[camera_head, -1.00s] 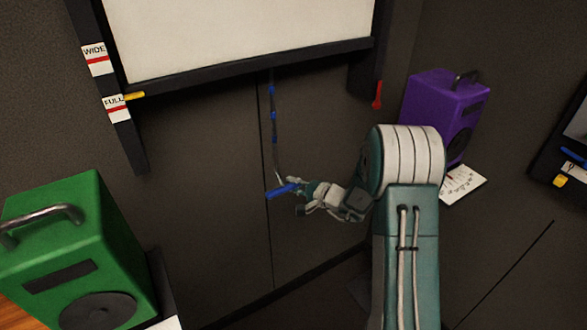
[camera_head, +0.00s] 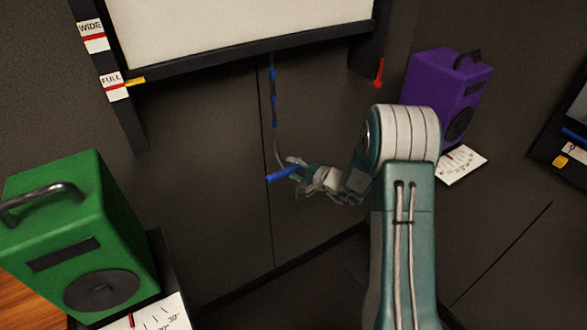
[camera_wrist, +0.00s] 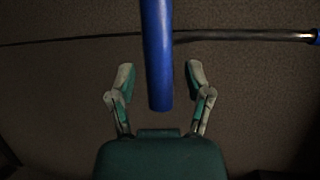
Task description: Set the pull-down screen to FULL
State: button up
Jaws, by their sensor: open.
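The white pull-down screen (camera_head: 240,25) has a dark bottom bar (camera_head: 215,66) with a yellow pointer (camera_head: 135,81). The pointer sits beside the FULL label (camera_head: 115,86), about level with its red line. The WIDE label (camera_head: 92,36) is above it. A dark cord with blue bands (camera_head: 273,100) hangs from the bar to a blue handle (camera_head: 282,174), which is tilted. My gripper (camera_head: 295,171) is at the handle's right end. In the wrist view, the blue handle (camera_wrist: 158,60) lies between the spread fingers of my gripper (camera_wrist: 160,85), with gaps on both sides.
A green speaker (camera_head: 75,235) stands at the lower left with a scale card (camera_head: 160,315) beside it. A purple speaker (camera_head: 445,95) stands at the right, with another card (camera_head: 461,164) below. A red piece (camera_head: 379,73) is on the right rail. The dark wall below the screen is clear.

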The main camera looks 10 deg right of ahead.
jog(key=v, duration=1.2)
jog(key=s+a+r+n+g, duration=0.85)
jog(key=s+a+r, duration=0.25)
jog(key=s+a, duration=0.25)
jog(key=s+d+r+n+t+h, duration=0.1)
jog(key=s+d+r+h, duration=0.1)
jog(key=s+h, duration=0.3)
jog(key=s+d+r+n+t+h, duration=0.1)
jog(key=s+d+r+h, duration=0.2)
jog(key=s, duration=0.6)
jog(key=shift+d+r+h, duration=0.3)
jog(key=shift+r+h, duration=0.7)
jog(key=shift+h, duration=0.2)
